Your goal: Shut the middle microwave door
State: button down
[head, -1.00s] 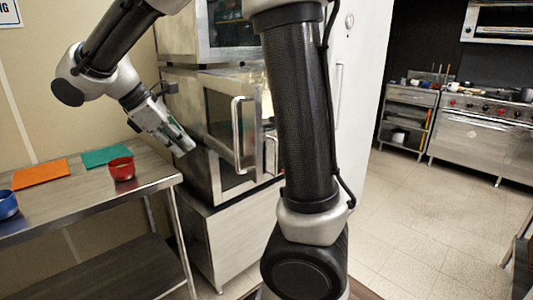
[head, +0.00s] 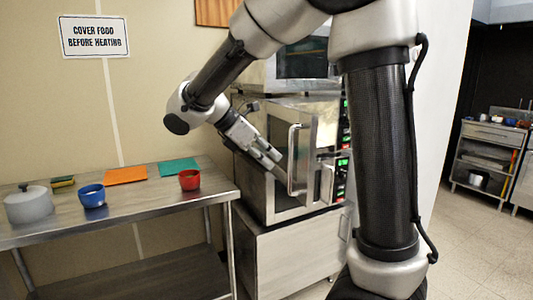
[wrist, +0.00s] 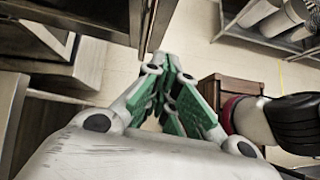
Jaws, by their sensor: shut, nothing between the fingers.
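The middle microwave (head: 258,112) is in a steel stack right of centre in the head view. Its door (head: 309,128), with a dark window and an upright bar handle (head: 292,160), stands swung out, partly open. My gripper (head: 275,158) is at the left of the handle, in front of the microwave's left part. Its fingers are together with nothing between them. I cannot tell whether it touches the door. In the wrist view the green-padded fingers (wrist: 172,85) point away, near a dark panel edge. The door's hinge is not clearly visible.
A steel table (head: 130,205) on the left holds a grey pot (head: 28,205), a blue bowl (head: 92,196), a red bowl (head: 189,180), and orange and green mats. Another microwave (head: 300,65) is above. A cabinet (head: 290,255) stands below. Open floor (head: 480,250) is at right.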

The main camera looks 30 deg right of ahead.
aim_at(291, 168)
jog(key=x, duration=0.5)
jog(key=d+r+x, duration=0.1)
jog(key=x, duration=0.1)
jog(key=shift+s+d, duration=0.15)
jog(key=shift+d, duration=0.85)
